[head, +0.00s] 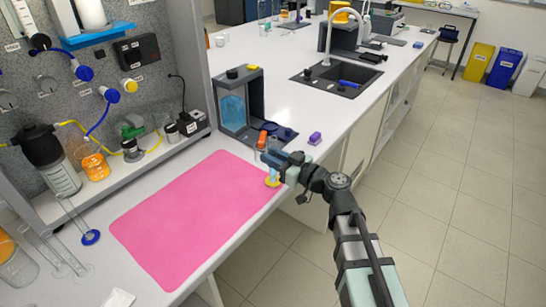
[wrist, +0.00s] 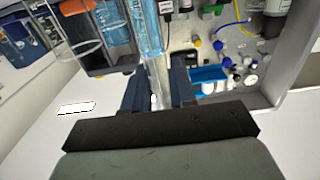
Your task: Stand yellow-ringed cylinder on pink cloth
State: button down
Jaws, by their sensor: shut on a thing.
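The yellow-ringed cylinder is a slim clear tube; its yellow ring (head: 272,183) shows at its foot in the head view. My gripper (head: 272,160) is shut on the cylinder, which looks about upright. The ring overlaps the right-hand corner of the pink cloth (head: 195,215) in the picture; I cannot tell whether it touches the cloth. In the wrist view the clear tube (wrist: 157,75) stands between the two dark fingers (wrist: 158,92). Its ring is hidden there. The cloth lies flat and bare on the white bench.
A blue-ringed cylinder (head: 90,237) stands left of the cloth, near other clear glassware. A dark-framed device with a blue tank (head: 233,112) stands behind my gripper. A purple block (head: 314,138) lies to the right. The bench's front edge runs close by the cloth.

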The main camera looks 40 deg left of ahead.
jog(key=c, duration=0.9)
grip_release()
jog(key=shift+f, duration=0.1)
jog(key=shift+d, duration=0.4)
jog(key=d, duration=1.1)
jog(key=shift+d, duration=0.1)
